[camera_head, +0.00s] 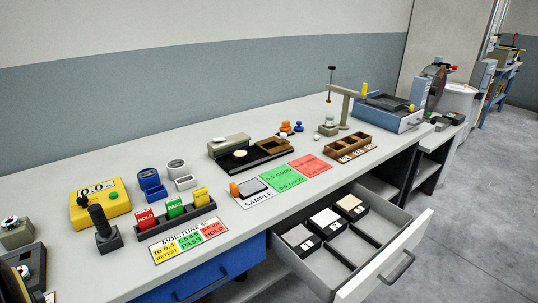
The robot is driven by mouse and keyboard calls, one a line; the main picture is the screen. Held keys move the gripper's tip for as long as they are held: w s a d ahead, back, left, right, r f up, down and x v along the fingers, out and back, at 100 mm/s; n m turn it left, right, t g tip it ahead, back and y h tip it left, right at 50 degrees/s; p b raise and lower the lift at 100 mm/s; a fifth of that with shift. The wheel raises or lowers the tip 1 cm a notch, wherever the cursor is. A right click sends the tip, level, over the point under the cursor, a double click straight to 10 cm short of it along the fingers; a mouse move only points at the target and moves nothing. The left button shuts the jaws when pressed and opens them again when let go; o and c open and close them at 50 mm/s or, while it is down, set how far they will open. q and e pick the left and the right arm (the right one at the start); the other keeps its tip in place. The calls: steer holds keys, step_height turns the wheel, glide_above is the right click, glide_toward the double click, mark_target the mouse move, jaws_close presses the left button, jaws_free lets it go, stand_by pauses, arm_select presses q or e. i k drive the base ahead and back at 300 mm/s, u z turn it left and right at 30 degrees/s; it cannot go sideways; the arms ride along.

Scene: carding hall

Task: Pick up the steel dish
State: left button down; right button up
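I cannot tell for sure which thing is the steel dish. A small pale round piece (240,153) lies on a black base plate in the middle of the bench, and another small pale round piece (218,139) rests on the grey block behind it. A light grey square tray (186,182) stands by the blue holder on the left. Neither of my grippers can be made out in this view; only a dark rounded part shows at the bottom left edge.
The long grey bench (330,110) carries a yellow meter (98,198), a card rack (175,213), printed mats (285,178), a wooden compartment box (345,147) and a blue scale (385,113). An open drawer (398,262) holding several sample blocks juts out at the front.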

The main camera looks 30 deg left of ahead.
mark_target(240, 156)
steer(key=i, duration=0.5)
steer(key=u, duration=2.1)
